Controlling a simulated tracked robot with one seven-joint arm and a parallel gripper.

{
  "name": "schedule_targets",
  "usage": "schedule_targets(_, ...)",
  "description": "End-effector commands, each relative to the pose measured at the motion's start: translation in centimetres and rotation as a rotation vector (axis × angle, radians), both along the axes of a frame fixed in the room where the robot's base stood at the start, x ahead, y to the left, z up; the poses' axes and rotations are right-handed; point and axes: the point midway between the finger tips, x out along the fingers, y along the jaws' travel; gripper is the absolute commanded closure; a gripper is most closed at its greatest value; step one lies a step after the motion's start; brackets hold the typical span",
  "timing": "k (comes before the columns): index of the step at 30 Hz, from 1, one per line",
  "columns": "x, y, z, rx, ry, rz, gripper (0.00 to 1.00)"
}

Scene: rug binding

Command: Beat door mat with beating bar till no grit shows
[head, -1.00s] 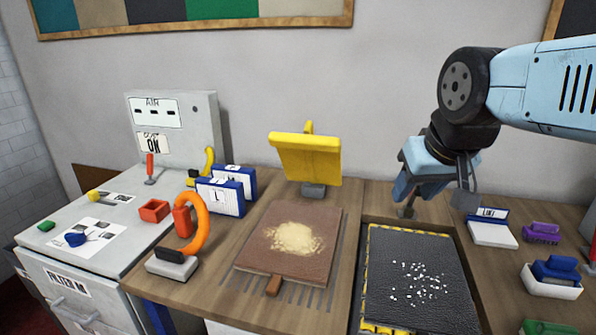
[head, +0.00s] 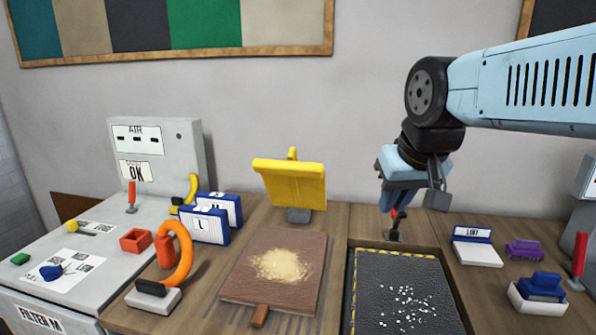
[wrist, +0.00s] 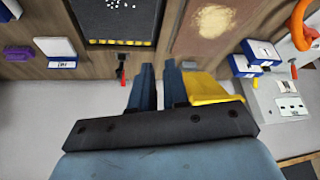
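A brown mat (head: 242,284) lies flat behind a short wooden handle and carries a heap of beige grit (head: 281,265). A black mat (head: 375,285) with scattered white specks lies in a recess to its right. I cannot tell for certain which is the door mat. A yellow panel (head: 290,184) on a grey base stands behind the brown mat; it may be the beating bar. My gripper (head: 398,205) is above the table behind the black mat. In the wrist view, its fingers (wrist: 159,68) are a little apart with nothing between them, beside the yellow panel (wrist: 208,88).
A red-tipped lever (wrist: 121,70) stands beside my fingers at the black mat's back edge. An orange ring tool (head: 181,258) and blue-edged cards (head: 209,225) are left of the brown mat. A white and blue block (head: 476,250) and purple brush (head: 523,250) are at the right.

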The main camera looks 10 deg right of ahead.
Motion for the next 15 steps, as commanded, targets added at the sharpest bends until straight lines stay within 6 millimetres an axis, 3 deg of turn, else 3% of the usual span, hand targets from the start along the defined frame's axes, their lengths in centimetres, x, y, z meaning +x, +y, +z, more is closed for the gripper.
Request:
schedule_targets(4, 2.6, 0.4, 2.3, 0.011, 0.047, -0.021, 1.0)
schedule_targets(15, 9.5, 1.9, 7.3, 0.042, 0.167, -0.08, 1.0)
